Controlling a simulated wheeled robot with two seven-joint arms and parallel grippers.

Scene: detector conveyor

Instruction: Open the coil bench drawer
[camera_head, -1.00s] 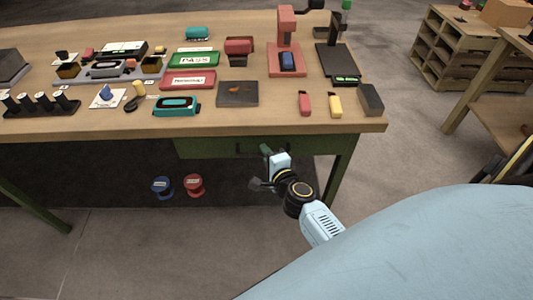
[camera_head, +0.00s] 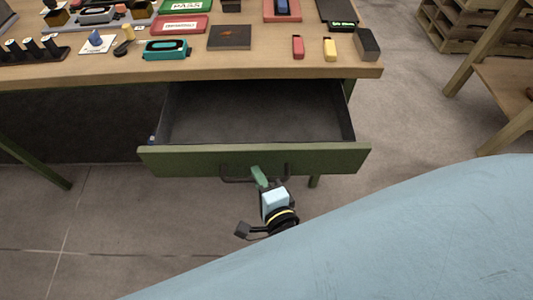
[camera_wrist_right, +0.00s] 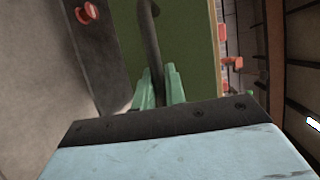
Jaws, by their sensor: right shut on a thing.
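The coil bench drawer, with a green front (camera_head: 325,160), is pulled well out from under the wooden bench top (camera_head: 215,72) in the head view. Its dark inside (camera_head: 255,112) shows and looks mostly empty, with a small light thing at its left edge. My right gripper (camera_head: 258,174) is at the dark bar handle (camera_head: 236,180) on the drawer front. In the right wrist view its green fingers (camera_wrist_right: 160,88) are shut on the handle (camera_wrist_right: 149,42), with the green front (camera_wrist_right: 190,45) behind. My left gripper is not in view.
On the bench top stand a teal device (camera_head: 167,49), a dark square plate (camera_head: 229,37), a red block (camera_head: 298,47), a yellow block (camera_head: 330,49) and a dark block (camera_head: 366,44). Open floor lies left of my gripper.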

